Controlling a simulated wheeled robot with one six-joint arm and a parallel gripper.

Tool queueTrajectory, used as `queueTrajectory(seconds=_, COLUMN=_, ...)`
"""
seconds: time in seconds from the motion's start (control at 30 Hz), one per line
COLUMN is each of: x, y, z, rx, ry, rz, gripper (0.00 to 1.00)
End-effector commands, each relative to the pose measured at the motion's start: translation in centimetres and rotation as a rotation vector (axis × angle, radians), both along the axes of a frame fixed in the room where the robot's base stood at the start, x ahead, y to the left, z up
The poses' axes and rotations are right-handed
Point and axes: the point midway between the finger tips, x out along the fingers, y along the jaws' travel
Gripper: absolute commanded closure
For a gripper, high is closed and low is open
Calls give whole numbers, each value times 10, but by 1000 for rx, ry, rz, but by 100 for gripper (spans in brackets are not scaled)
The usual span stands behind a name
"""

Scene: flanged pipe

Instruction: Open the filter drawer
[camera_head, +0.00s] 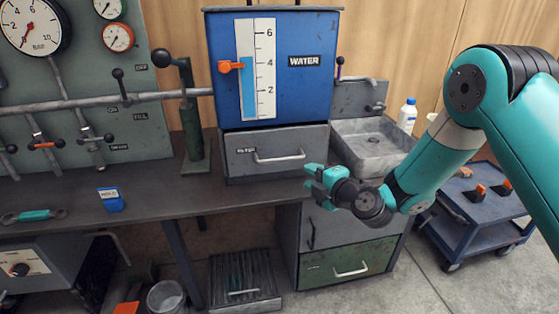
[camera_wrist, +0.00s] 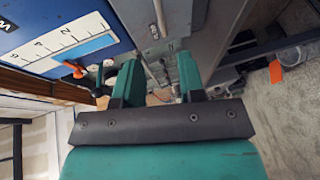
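The filter drawer (camera_head: 240,152) is the grey unit under the blue water tank, on the bench. Its label is small and partly readable. Its front looks flush, so it appears shut. A pale bar handle (camera_head: 279,157) runs across its front. My gripper (camera_head: 307,178) is just right of and below the handle in the head view, apart from it as far as I can tell. In the wrist view my gripper (camera_wrist: 159,82) has its two teal fingers spread with a clear gap. Nothing is held between them.
The blue water tank (camera_head: 290,90) has an orange pointer (camera_head: 226,66) on its scale. A grey sink (camera_head: 372,150) is at right. A green-fronted drawer (camera_head: 325,270) is below the bench. A blue labelled block (camera_head: 110,203) and wrench (camera_head: 34,215) lie on the benchtop.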

Motion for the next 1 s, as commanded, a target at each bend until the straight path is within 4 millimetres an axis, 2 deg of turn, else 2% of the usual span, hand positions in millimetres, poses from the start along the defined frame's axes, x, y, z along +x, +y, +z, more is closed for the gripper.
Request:
queueTrajectory(seconds=0.1, x=20, y=19, z=-1, rx=-1, ry=-3, rz=7, gripper=64)
queueTrajectory(seconds=0.5, x=85, y=70, z=-20, rx=1, ry=0, rz=3, gripper=64)
queueTrajectory(seconds=0.7, x=104, y=85, z=-24, rx=0, ry=1, rz=2, gripper=64)
queueTrajectory(seconds=1.0, x=111, y=90, z=-26, rx=0, ry=3, rz=0, gripper=64)
